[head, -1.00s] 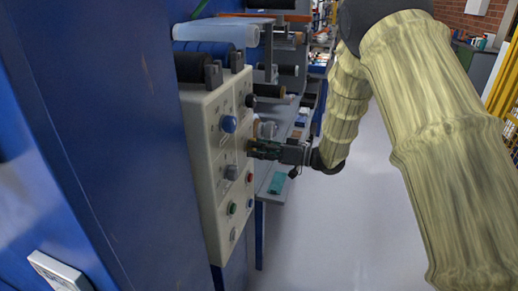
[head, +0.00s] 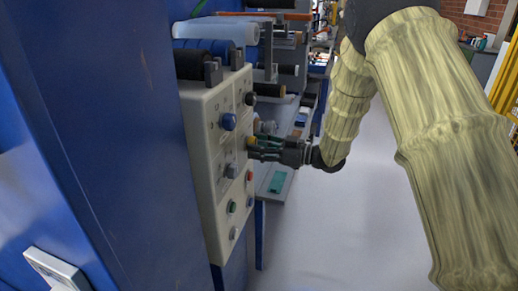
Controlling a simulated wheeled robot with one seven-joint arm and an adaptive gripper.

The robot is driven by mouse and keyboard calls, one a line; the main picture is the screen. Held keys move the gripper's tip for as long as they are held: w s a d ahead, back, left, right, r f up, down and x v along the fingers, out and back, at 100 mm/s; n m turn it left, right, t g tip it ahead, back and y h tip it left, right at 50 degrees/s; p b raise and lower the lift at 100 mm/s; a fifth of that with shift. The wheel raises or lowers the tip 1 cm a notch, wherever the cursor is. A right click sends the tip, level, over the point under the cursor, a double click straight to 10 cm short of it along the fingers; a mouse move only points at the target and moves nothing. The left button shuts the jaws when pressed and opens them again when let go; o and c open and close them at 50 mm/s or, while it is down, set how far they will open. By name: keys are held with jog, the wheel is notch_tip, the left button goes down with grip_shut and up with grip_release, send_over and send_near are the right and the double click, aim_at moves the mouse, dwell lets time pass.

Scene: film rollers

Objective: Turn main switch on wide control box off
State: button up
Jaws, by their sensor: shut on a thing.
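The wide control box (head: 205,165) is a pale beige panel on the side of the blue machine. It carries a blue knob (head: 229,121), a black knob (head: 250,99), a grey knob (head: 231,171), a green button (head: 231,206) and a red button (head: 249,175). My gripper (head: 254,149) reaches in from the right and is shut on a yellowish knob (head: 250,141) in the panel's right column. The fingers hide most of this knob. Its turn position and the labels are too small to read. I cannot tell by label which knob is the main switch.
Film rollers (head: 216,33) sit above and behind the box. A grey shelf with a teal item (head: 278,182) stands behind my gripper. A blue machine wall (head: 100,130) fills the left. The grey floor (head: 330,235) to the right is open.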

jog(key=shift+w+n+b, duration=0.1)
jog(key=shift+n+b, duration=1.9)
jog(key=shift+n, duration=2.2)
jog(key=o, duration=1)
jog(key=shift+d+r, duration=0.1)
jog(key=v, duration=1.2)
